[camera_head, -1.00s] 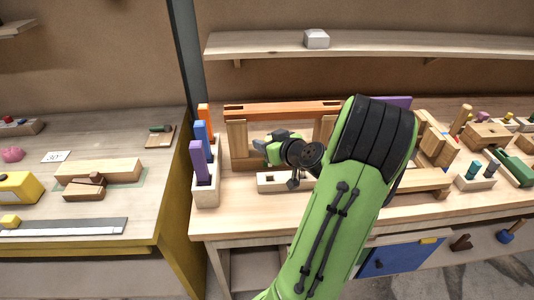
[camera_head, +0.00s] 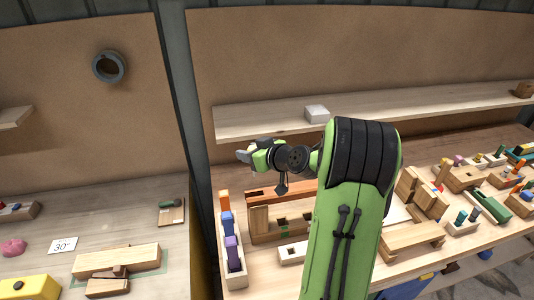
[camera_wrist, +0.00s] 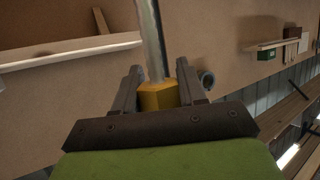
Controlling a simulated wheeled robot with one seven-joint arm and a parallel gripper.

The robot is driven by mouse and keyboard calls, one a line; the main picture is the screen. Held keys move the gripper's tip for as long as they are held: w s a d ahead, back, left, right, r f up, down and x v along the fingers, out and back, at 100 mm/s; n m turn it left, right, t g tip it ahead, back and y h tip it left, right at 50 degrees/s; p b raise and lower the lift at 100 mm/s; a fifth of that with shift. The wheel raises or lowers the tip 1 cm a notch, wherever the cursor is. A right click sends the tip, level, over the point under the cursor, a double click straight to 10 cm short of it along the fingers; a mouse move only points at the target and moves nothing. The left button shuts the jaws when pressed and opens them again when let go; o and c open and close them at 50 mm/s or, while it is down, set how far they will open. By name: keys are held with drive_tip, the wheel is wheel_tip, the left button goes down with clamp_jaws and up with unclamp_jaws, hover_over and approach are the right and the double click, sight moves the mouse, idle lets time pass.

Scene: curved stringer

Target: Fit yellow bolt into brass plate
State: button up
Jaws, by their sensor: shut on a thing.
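The bolt is too small to make out there. I cannot identify the brass plate in either view.
Below my gripper stand a wooden frame with an orange top bar (camera_head: 283,190) and a holder with coloured blocks (camera_head: 232,265). A shelf (camera_head: 390,112) with a white box (camera_head: 317,114) is behind. A grey ring (camera_head: 108,67) hangs on the back wall.

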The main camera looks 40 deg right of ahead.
drive_tip(key=shift+s+d+f, duration=0.1)
drive_tip(key=shift+s, duration=0.15)
drive_tip(key=shift+w+f+b, duration=0.1)
drive_tip(key=shift+w+b, duration=0.05)
drive_tip(key=shift+b, duration=0.3)
drive_tip(key=shift+f+b, duration=0.15)
drive_tip(key=shift+b, duration=0.25)
drive_tip(key=b, duration=0.6)
hover_over(253, 191)
wheel_tip(253, 191, down, 6)
drive_tip(key=shift+r, duration=0.25)
drive_tip(key=shift+r, duration=0.1)
drive_tip(key=shift+b, duration=1.05)
drive_tip(key=shift+f+b, duration=3.65)
drive_tip(key=shift+b, duration=0.35)
